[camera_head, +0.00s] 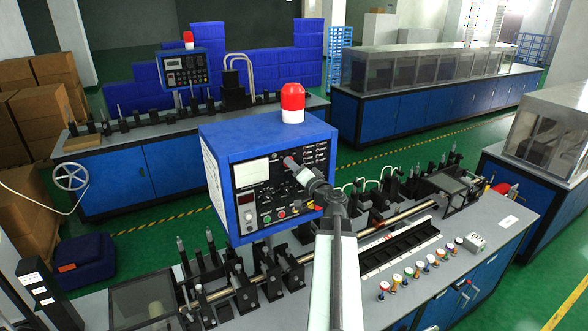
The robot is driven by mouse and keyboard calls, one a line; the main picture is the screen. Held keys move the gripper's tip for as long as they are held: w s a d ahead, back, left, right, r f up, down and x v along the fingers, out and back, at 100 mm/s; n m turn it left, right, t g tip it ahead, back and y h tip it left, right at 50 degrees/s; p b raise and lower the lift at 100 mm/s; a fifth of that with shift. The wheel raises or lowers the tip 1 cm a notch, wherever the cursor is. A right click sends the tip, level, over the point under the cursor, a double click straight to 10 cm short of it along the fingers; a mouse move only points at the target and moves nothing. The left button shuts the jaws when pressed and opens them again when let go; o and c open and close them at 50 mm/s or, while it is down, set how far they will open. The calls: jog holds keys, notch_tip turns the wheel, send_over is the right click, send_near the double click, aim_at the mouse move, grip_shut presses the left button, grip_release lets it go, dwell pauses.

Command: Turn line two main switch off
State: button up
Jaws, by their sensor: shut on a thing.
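A blue control box (262,142) with a red beacon (292,101) on top stands over the near machine bench. Its black front panel (282,192) carries a white screen, small switches, knobs and a red button. My gripper (291,163) reaches up from below to the panel's upper middle, right of the screen. It is shut on a small control there, which its jaws and wrist mostly hide. I cannot read the labels or tell this control's position. A second blue control box (186,69) with a red beacon stands on the far bench.
My arm crosses above the near bench (490,222), which holds black fixtures, a long rod and a row of coloured spools (407,273). Cardboard boxes (30,130) stand at left. Green floor lies between the benches.

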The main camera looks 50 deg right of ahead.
jog(key=shift+r+n, duration=0.1)
jog(key=shift+n, duration=0.4)
dwell(0.3)
jog(key=o, duration=1.4)
jog(key=shift+w, duration=0.1)
